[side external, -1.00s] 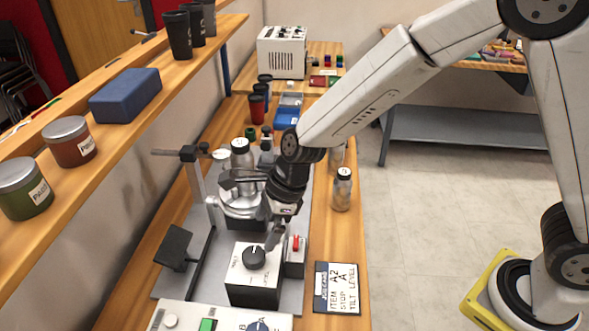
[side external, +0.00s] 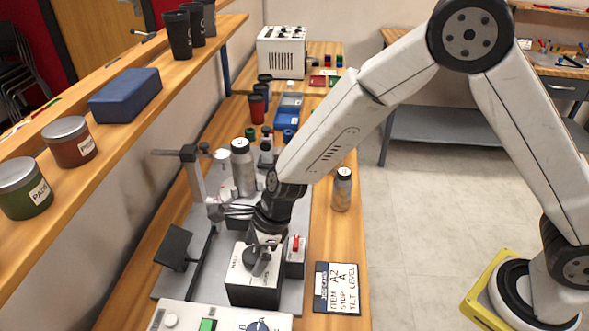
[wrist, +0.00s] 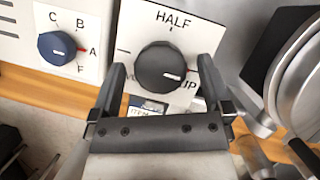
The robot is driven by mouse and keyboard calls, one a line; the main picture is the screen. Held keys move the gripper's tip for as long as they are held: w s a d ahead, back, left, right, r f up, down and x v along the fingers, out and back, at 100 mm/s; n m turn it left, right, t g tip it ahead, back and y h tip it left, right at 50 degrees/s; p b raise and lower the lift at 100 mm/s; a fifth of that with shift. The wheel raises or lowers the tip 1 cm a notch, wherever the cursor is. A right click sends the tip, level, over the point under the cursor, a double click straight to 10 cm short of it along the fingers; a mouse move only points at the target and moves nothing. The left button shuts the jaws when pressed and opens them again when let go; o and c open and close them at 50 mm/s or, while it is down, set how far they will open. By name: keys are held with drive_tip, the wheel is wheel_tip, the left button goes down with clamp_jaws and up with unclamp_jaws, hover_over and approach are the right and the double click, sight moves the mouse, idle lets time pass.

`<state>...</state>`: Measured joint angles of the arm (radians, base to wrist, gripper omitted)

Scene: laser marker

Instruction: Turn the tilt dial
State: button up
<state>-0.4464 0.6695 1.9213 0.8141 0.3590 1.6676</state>
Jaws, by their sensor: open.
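The tilt dial (wrist: 158,66) is a round black knob on a white-topped black box (side external: 252,292). In the wrist view HALF and UP are readable beside it; another label is mostly hidden by a finger. The dial's white mark points right, toward the UP side. My gripper (wrist: 161,72) is open, with one finger on each side of the dial. I cannot tell whether the fingers touch it. In the side view my gripper (side external: 262,248) is down at the dial (side external: 250,256) and partly covers it.
A red switch (side external: 296,243) on a small box stands right of the dial box. A white panel with a blue lettered dial (wrist: 63,46) is close by. Another bottle (side external: 342,190) stands right.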

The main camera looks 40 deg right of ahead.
drive_tip(key=c, duration=1.2)
